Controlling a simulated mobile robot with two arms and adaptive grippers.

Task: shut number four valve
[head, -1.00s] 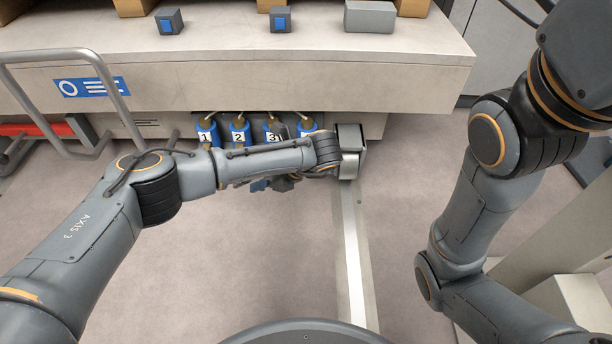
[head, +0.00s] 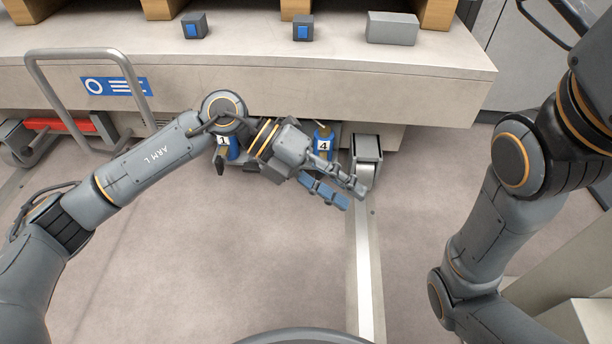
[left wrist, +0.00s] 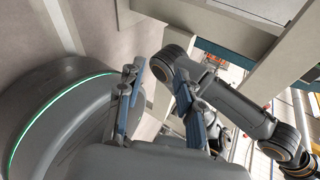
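The number four valve (head: 323,146) is a blue body with a white label 4 and a brassy top, under the bench's front edge in the head view. The number one valve (head: 225,143) shows left of my left wrist; that wrist hides valves two and three. My left gripper (head: 353,196) is open and empty, its fingers pointing down and right, in front of and below valve four. Its parted fingers also show in the left wrist view (left wrist: 160,75), with no valve between them. Valve four's handle position cannot be told. My right gripper is out of view.
The bench (head: 400,95) overhangs the valves. A cart handle (head: 90,55) and red part (head: 85,124) are at left. The middle floor is clear.

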